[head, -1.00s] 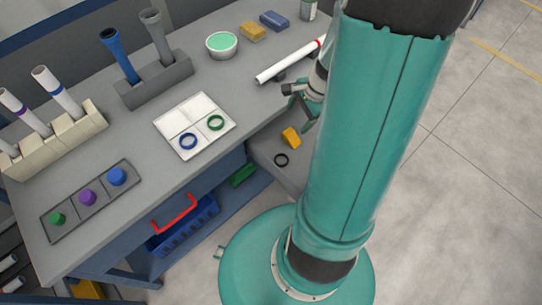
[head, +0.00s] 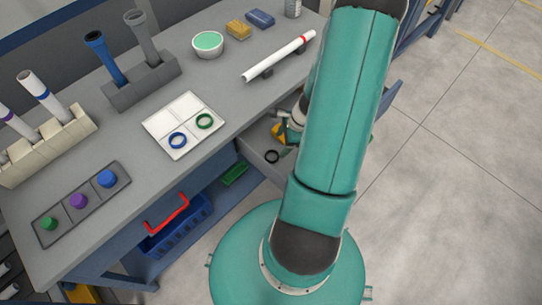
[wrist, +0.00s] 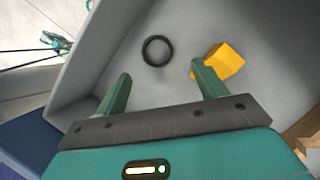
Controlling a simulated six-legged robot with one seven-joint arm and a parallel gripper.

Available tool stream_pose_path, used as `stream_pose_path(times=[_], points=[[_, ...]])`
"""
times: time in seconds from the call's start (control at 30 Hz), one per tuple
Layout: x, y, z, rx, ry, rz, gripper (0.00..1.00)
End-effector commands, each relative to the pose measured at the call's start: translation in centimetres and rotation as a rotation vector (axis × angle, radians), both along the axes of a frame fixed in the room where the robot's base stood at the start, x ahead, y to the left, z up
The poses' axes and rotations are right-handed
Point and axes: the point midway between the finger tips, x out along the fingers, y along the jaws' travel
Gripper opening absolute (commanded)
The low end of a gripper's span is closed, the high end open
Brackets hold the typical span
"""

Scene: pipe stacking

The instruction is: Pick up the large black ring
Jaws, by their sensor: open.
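The large black ring (wrist: 157,38) lies flat on the floor of an open grey drawer (wrist: 115,45). In the head view the ring (head: 272,157) shows in the drawer below the table's front edge. My gripper (wrist: 160,78) is open and empty, its two green fingers spread apart. In the wrist view the ring lies beyond the fingertips, roughly between them and apart from both. In the head view my gripper (head: 291,130) is small and partly hidden by my arm, near the drawer.
A yellow block (wrist: 229,60) lies in the drawer right of the ring, close to the right fingertip. The drawer walls rise around them. On the table, a white tray (head: 160,123) holds a blue and a green ring. A white pipe (head: 278,56) rests on supports.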

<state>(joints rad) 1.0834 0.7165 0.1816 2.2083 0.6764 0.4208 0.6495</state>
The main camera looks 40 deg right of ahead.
Motion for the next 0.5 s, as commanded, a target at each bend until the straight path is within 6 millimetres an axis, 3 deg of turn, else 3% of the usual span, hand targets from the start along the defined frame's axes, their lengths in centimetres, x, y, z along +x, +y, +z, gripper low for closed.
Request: stream_pose_path(times=[0.27, 0.5], points=[[0.6, 0.9, -2.1, 0.000, 0.000, 0.002, 0.71], [1.0, 2.2, -5.1, 0.003, 0.001, 0.004, 0.71]])
